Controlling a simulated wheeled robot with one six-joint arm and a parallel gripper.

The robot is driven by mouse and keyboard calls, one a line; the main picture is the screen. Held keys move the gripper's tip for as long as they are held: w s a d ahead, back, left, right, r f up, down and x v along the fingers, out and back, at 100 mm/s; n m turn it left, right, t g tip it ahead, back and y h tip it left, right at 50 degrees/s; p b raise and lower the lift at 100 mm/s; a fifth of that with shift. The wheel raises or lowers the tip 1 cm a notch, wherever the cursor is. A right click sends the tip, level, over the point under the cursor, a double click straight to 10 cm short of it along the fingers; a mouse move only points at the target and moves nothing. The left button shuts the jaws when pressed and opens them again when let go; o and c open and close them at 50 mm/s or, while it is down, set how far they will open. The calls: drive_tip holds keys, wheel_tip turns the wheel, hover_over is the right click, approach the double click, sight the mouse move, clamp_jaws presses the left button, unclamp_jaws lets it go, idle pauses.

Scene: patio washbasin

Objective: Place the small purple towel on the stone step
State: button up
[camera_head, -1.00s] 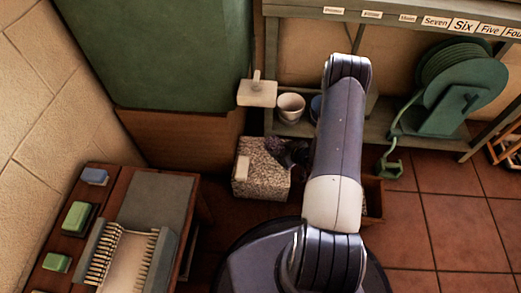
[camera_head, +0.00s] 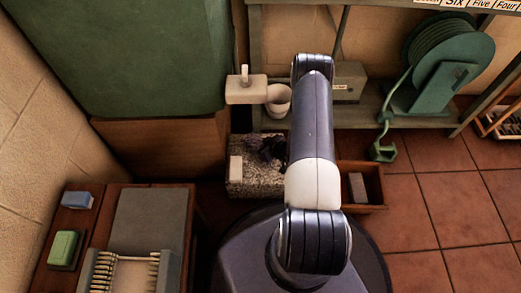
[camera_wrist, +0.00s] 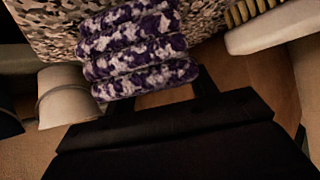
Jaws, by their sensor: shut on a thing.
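The small purple towel (camera_wrist: 140,50) is a purple and white speckled roll or stack of folds. In the wrist view it lies at the fingers of my gripper (camera_wrist: 160,97), which is shut on it. In the head view the towel (camera_head: 268,148) shows as a dark purple patch beside my arm, over or at the back of the stone step (camera_head: 245,186). The step is a speckled grey block, partly hidden by my arm. Its speckled surface (camera_wrist: 50,25) fills the wrist view's top left, behind the towel. I cannot tell whether towel and step touch.
A pale block (camera_head: 236,169) sits on the step's left part. A white cup (camera_head: 278,102) and a pale spout-like fixture (camera_head: 246,88) are behind it. A wooden box (camera_head: 372,195) stands right of the step. A green hose reel (camera_head: 447,75) is farther right.

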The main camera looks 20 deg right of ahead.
drive_tip(key=shift+f, duration=1)
drive_tip(key=shift+f, duration=0.1)
drive_tip(key=shift+f+b, duration=0.15)
drive_tip(key=shift+b, duration=0.3)
drive_tip(key=o, duration=1.2)
drive_tip(key=shift+r, duration=0.2)
drive_tip(key=shift+r+p, duration=0.25)
drive_tip(key=shift+p, duration=0.2)
drive_tip(key=p+v, duration=0.3)
drive_tip(key=v, duration=0.8)
drive_tip(key=shift+s+d+r, duration=0.15)
drive_tip(key=shift+s+d, duration=0.05)
drive_tip(key=shift+s, duration=0.15)
